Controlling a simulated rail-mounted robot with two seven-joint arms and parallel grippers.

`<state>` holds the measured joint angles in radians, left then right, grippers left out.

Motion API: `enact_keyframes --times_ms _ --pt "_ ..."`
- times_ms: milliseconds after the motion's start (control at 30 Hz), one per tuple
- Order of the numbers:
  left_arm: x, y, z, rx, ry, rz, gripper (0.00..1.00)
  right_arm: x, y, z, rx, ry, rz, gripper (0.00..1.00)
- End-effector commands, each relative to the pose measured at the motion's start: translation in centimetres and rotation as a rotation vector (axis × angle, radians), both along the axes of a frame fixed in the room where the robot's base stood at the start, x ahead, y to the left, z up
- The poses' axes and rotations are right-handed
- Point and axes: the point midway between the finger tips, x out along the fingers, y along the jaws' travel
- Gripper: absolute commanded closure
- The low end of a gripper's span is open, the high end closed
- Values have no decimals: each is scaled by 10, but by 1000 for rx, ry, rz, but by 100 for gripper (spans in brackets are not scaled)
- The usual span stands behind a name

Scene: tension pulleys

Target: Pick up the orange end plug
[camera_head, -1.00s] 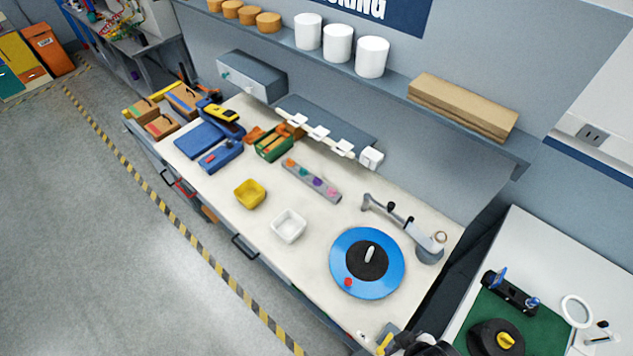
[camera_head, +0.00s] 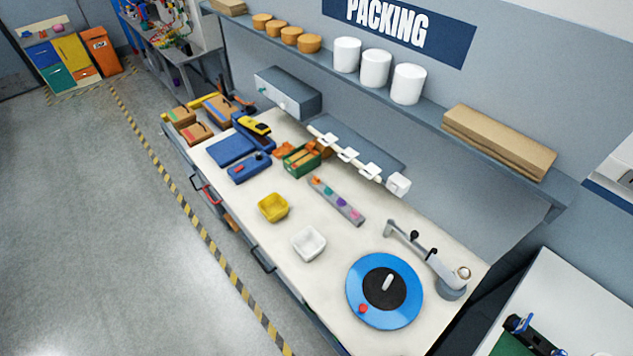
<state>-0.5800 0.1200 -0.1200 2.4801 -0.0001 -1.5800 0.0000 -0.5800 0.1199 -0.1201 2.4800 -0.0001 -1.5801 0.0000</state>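A long grey strip (camera_head: 348,211) lies on the white bench top and holds several small coloured pieces in a row. The piece at its upper left end is orange and looks like the orange end plug (camera_head: 317,181), though it is too small to tell its shape. Teal, purple and pink pieces follow along the strip. Neither of my grippers shows in this view.
A yellow bin (camera_head: 273,208) and a white bin (camera_head: 309,243) stand in front of the strip. A blue turntable (camera_head: 408,306) with a black centre and a grey jointed arm (camera_head: 437,270) are to the right. A green box (camera_head: 302,164) and blue cases (camera_head: 231,150) are left.

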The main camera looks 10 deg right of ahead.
Motion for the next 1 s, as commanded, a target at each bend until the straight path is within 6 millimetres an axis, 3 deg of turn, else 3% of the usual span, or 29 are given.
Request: enact_keyframes --times_ms 467,700,1000 --pt "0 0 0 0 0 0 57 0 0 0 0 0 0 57" --pt "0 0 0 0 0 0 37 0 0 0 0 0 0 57" --pt "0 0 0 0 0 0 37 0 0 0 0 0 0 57"
